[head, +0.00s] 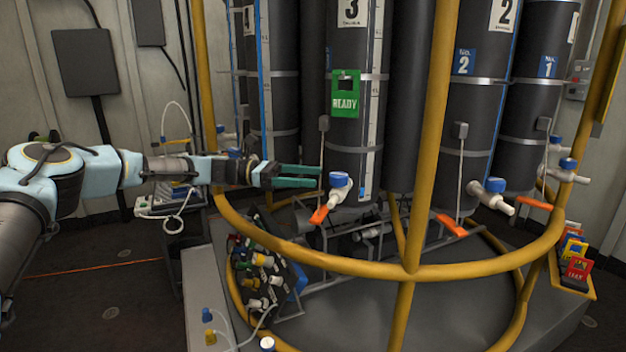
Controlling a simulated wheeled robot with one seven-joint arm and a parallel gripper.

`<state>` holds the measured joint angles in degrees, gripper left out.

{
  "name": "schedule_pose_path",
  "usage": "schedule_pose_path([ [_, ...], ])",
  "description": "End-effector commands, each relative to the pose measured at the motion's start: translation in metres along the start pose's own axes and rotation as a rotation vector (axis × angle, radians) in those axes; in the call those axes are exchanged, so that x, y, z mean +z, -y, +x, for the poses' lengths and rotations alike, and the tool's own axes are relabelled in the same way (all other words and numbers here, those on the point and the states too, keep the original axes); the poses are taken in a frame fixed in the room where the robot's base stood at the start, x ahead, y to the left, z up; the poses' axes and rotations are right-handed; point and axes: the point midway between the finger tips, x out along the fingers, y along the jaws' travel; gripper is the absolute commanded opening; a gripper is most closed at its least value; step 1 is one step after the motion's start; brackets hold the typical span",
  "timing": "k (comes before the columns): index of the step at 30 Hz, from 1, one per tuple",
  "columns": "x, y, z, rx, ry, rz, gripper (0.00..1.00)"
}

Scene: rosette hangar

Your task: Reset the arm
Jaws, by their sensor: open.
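My gripper (318,176) is at the end of my arm, which reaches in from the left in the head view. Its two green fingers point right and are open, with nothing seen between them. The fingertips are close to the dark cylinder (345,140) marked 3, just left of and above its blue-capped white valve (338,190). I cannot tell whether they touch the cylinder. A green READY tag (345,93) hangs on that cylinder above the gripper.
A yellow tubular rail (330,263) curves around the cylinders, with yellow uprights (440,120). Orange tags (319,215) hang by the valves. A rack of coloured connectors (262,270) stands below my gripper. A tray of coloured tags (575,265) is at right. Open floor lies at lower left.

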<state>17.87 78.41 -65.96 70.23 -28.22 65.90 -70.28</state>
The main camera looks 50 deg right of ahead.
Motion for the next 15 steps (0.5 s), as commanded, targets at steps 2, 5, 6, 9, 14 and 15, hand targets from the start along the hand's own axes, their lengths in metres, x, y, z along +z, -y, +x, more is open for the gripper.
schedule_pose_path([
  [2,0.0001,0.0,0.0001,0.0,0.0,0.0,0.84],
  [5,0.0,0.0,0.0003,0.0,0.0,0.0,0.84],
  [6,0.0,0.0,0.0003,0.0,0.0,0.0,0.84],
  [9,-0.0001,0.0,0.0004,0.0,0.0,0.0,0.84],
  [14,-0.0011,0.0017,0.0007,-0.002,-0.013,0.007,0.84],
  [15,-0.0033,0.0044,0.001,-0.005,-0.033,0.016,0.84],
])
